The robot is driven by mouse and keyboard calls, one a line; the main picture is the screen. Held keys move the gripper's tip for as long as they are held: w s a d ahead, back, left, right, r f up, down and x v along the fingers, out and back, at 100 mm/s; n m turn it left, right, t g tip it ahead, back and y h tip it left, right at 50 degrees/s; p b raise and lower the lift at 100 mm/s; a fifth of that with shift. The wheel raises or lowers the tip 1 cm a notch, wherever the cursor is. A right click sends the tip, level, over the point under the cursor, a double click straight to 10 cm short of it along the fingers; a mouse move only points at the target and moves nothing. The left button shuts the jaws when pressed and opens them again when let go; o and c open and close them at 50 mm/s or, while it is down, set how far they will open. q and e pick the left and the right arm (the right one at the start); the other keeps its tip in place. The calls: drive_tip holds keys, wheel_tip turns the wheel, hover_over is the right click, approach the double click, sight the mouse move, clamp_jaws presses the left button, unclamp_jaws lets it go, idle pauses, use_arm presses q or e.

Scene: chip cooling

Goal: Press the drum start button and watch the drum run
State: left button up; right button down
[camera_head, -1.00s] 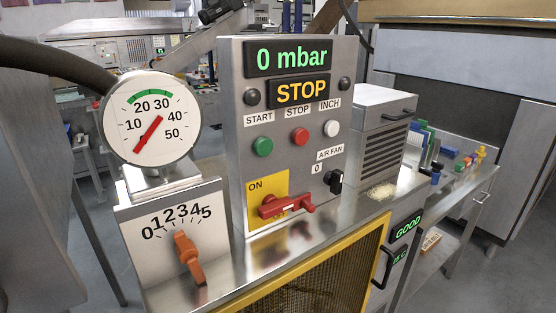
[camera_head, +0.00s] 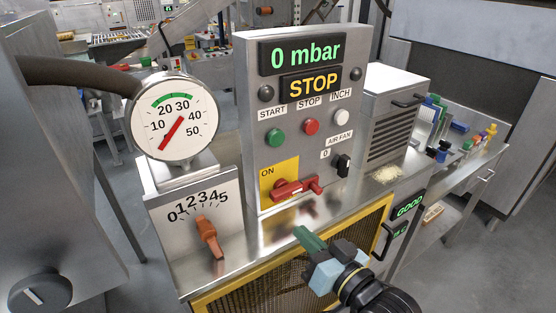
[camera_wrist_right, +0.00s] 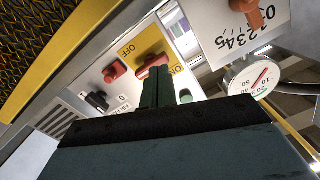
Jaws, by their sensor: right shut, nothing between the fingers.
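The grey control panel (camera_head: 322,215) stands upright on the steel counter. Its green START button (camera_head: 275,138) is at the left of the button row, beside the red STOP button (camera_head: 311,127) and the white INCH button (camera_head: 342,117). The panel displays read 0 mbar and STOP (camera_head: 311,84). My right gripper (camera_head: 303,235) is in front of and below the panel, apart from the buttons, with its green fingers shut and empty. In the right wrist view the fingers (camera_wrist_right: 158,88) point toward the panel, near the red ON/OFF handle (camera_wrist_right: 153,63). My left gripper is not in view.
A pressure gauge (camera_head: 174,118) and an orange dial lever (camera_head: 209,236) stand left of the panel. A black AIR FAN knob (camera_head: 343,166) and the red handle (camera_head: 296,189) stick out from the panel. A yellow-framed mesh guard (camera_head: 290,277) lies below. A vented box (camera_head: 394,110) stands at right.

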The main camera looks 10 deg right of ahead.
sight(276, 138)
wheel_tip(276, 138, up, 13)
drive_tip(key=d+m+t+y, duration=0.1)
drive_tip(key=m+t+y, duration=0.1)
drive_tip(key=t+y, duration=0.3)
drive_tip(key=t, duration=0.3)
drive_tip(key=shift+d+r, duration=0.2)
drive_tip(key=shift+d, duration=0.1)
drive_tip(key=shift+w, duration=0.1)
drive_tip(key=w+a+b, duration=0.2)
drive_tip(key=w+a, duration=0.1)
drive_tip(key=w, duration=0.5)
drive_tip(key=shift+b, duration=0.35)
drive_tip(key=shift+w, duration=0.1)
idle(0.9)
drive_tip(key=shift+w+a, duration=0.2)
drive_tip(key=shift+w, duration=0.15)
